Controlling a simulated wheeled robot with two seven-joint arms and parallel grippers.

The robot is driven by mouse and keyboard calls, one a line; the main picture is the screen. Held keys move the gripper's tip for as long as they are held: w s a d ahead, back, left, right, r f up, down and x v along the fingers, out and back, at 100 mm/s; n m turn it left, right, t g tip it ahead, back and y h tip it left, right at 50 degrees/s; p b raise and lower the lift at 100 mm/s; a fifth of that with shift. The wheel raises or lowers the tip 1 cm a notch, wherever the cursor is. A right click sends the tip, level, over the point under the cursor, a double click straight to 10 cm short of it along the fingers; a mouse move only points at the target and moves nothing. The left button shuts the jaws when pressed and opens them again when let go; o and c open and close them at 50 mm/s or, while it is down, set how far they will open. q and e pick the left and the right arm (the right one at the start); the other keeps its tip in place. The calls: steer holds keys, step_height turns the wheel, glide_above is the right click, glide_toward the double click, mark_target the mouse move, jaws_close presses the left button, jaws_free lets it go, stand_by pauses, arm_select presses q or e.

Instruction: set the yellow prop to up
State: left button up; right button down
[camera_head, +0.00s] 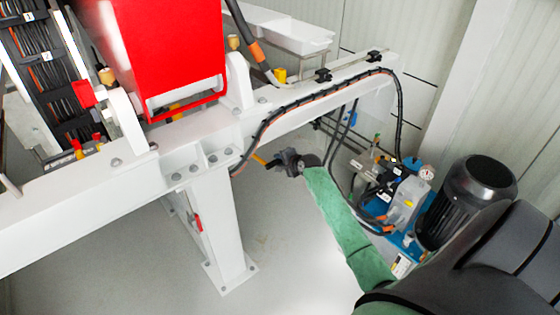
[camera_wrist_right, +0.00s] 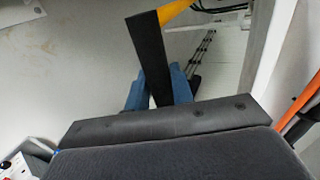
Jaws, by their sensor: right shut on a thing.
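The yellow prop (camera_head: 261,160) shows in the head view as a short yellow piece just below the white beam, left of my right gripper (camera_head: 285,163). In the right wrist view, a yellow part (camera_wrist_right: 174,11) at the top continues into a flat black bar (camera_wrist_right: 148,58). The bar slants down between the blue fingers of my right gripper (camera_wrist_right: 158,92). That gripper is shut on the black bar. The prop's far end is cut off in the wrist view and partly hidden in the head view. My left gripper is not in view.
A white frame beam (camera_head: 313,101) with a hose along it crosses above the gripper. A white post (camera_head: 219,225) stands to the left. A dark motor (camera_head: 468,194) and a pump block (camera_head: 408,203) stand on the right. Grey floor (camera_head: 290,250) is clear below.

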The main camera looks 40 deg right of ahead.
steer(key=shift+w+d+r, duration=0.1)
steer(key=shift+r, duration=0.35)
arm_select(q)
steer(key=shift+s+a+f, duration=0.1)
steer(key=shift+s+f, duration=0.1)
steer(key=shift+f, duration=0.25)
arm_select(e)
steer(key=shift+r, duration=0.1)
steer(key=shift+w+r, duration=0.15)
steer(key=shift+r, duration=0.05)
steer(key=c, duration=1.2)
jaws_free()
steer(key=shift+c, duration=0.2)
steer(key=shift+f, duration=0.1)
steer(key=shift+s+f, duration=0.2)
steer(key=shift+s+r, duration=0.15)
steer(key=shift+s, duration=0.35)
arm_select(q)
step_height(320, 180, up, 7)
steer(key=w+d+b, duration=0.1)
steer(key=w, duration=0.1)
steer(key=shift+b, duration=0.35)
arm_select(e)
steer(key=v, duration=0.6)
steer(key=shift+s+r, duration=0.3)
